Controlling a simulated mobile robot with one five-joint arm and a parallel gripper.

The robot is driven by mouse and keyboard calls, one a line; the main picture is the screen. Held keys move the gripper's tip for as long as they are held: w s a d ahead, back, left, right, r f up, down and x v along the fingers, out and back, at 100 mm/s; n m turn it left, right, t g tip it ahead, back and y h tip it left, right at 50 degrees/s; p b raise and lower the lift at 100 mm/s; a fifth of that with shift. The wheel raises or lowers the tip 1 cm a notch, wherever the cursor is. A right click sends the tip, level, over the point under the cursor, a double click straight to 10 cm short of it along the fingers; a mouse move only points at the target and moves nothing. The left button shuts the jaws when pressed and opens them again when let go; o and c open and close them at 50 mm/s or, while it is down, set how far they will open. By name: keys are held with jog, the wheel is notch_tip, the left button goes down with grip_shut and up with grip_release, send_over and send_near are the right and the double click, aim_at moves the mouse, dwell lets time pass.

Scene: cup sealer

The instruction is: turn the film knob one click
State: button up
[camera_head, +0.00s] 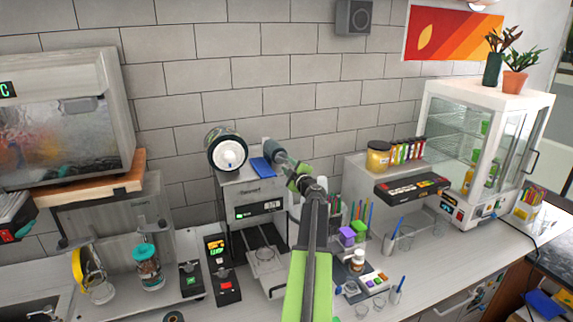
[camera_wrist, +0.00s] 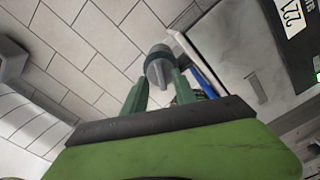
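The film knob is a dark grey-teal round knob (camera_head: 274,151) on the upper right of the cup sealer (camera_head: 258,208). In the wrist view the knob (camera_wrist: 160,66) shows a raised grip bar across its face. My green gripper (camera_head: 296,175) reaches up to it from the lower right in the head view. In the wrist view my two fingers (camera_wrist: 159,92) are apart, one to each side of the knob's lower part, with a gap between them. I cannot tell whether the fingertips touch the knob.
A film roll (camera_head: 228,153) with a white hub sits at the sealer's upper left, and a blue block (camera_head: 261,168) lies on its top. A card reader (camera_head: 223,270) stands left, and pens and small boxes (camera_head: 347,236) stand right.

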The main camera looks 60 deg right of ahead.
jog(key=v, duration=1.4)
jog(key=shift+s+a, duration=0.15)
jog(key=shift+s, duration=0.1)
